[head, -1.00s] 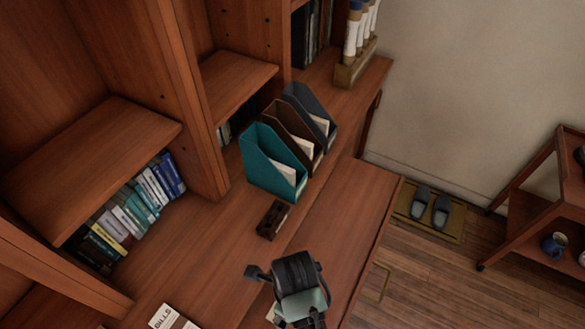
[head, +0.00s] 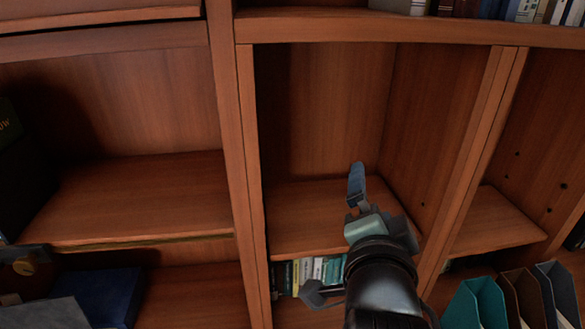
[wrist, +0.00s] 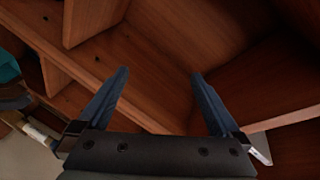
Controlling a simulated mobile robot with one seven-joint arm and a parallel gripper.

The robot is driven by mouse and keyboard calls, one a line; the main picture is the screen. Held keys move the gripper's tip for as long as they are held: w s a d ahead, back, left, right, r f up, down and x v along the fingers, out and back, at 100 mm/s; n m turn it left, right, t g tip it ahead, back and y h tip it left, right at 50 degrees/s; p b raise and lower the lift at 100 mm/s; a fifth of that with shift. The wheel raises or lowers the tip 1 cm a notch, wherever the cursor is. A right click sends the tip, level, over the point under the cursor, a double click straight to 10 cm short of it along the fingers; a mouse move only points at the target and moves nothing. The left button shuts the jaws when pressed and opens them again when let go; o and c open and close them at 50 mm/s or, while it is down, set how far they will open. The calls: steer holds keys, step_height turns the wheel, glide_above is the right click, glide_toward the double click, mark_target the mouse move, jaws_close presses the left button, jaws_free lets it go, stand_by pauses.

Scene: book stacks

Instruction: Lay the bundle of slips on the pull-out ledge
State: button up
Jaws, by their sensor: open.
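My gripper (head: 357,185) is raised in front of an empty shelf compartment in the head view. In the wrist view its two dark blue fingers (wrist: 160,78) are wide apart, with only wood panels showing between them, so it is open and empty. I cannot make out the bundle of slips in either current view. The pull-out ledge is also not in sight in the head view, and I cannot pick it out in the wrist view.
The wooden shelf board (head: 310,210) and its upright divider (head: 238,170) are close to my arm. Books (head: 310,272) stand below the board. Teal (head: 476,303), brown (head: 523,297) and dark (head: 558,290) file holders stand at lower right. A dark blue item (head: 105,295) lies at lower left.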

steer(key=s+a+r+n+t+y, duration=0.1)
steer(key=s+a+r+n+t, duration=0.3)
steer(key=r, duration=0.6)
steer(key=s+a+r+n+t+y, duration=0.2)
steer(key=s+a+r+n+t, duration=0.2)
steer(key=r, duration=0.6)
steer(key=s+a+r+n+t+y, duration=0.1)
steer(key=s+a+r+n+t, duration=0.2)
steer(key=a+r+n, duration=0.3)
step_height(320, 180, up, 4)
steer(key=shift+s+r+t, duration=0.1)
steer(key=shift+s+t, duration=0.3)
steer(key=shift+s, duration=0.25)
